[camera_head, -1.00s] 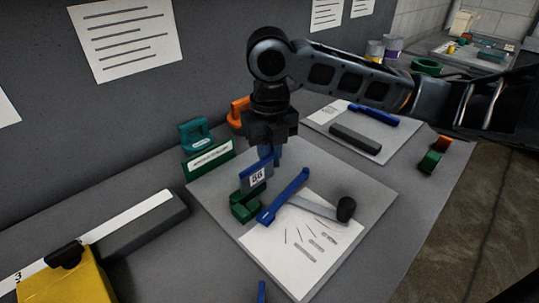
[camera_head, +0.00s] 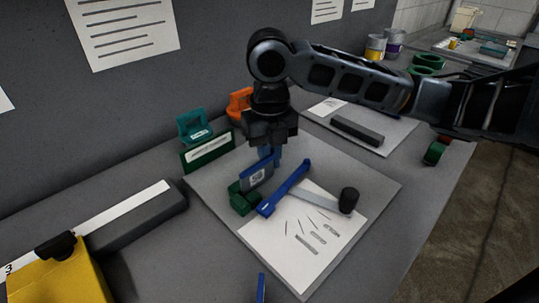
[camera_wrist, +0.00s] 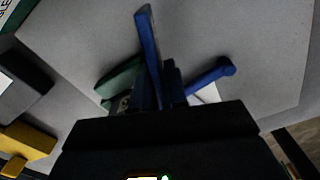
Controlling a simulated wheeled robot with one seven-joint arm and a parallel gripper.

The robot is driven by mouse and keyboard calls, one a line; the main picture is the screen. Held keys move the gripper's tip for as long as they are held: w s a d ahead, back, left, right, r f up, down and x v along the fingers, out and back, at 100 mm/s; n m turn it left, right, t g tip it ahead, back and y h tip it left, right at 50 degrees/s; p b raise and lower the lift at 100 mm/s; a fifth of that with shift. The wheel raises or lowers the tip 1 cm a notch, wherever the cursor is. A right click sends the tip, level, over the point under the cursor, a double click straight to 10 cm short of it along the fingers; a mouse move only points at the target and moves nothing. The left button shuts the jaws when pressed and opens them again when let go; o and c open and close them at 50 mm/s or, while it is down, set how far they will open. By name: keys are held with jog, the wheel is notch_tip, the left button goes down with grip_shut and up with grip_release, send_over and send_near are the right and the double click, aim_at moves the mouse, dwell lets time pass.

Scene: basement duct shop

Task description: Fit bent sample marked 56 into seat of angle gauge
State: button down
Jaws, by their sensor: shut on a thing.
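The bent sample marked 56 (camera_head: 258,177) is a blue piece with a white number label. It stands upright at the green seat block (camera_head: 243,199) of the angle gauge; I cannot tell whether it is fully down in it. My gripper (camera_head: 270,147) points down and is shut on the sample's upper part. The gauge's blue arm (camera_head: 286,188) and a pale pointer with a black knob (camera_head: 348,199) lie just right of it, over a white scale sheet (camera_head: 300,245). In the wrist view the blue sample (camera_wrist: 148,50) rises between the jaws, with the green block (camera_wrist: 118,82) beside it.
A green sign (camera_head: 208,151), a teal clamp-like piece (camera_head: 195,127) and an orange one (camera_head: 239,103) stand behind. A dark bar (camera_head: 357,131) lies on a panel at right. A long grey block (camera_head: 140,218) and yellow block (camera_head: 60,280) are at left.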

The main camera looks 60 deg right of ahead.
jog(key=c, duration=1.1)
grip_release()
jog(key=shift+r, duration=3.85)
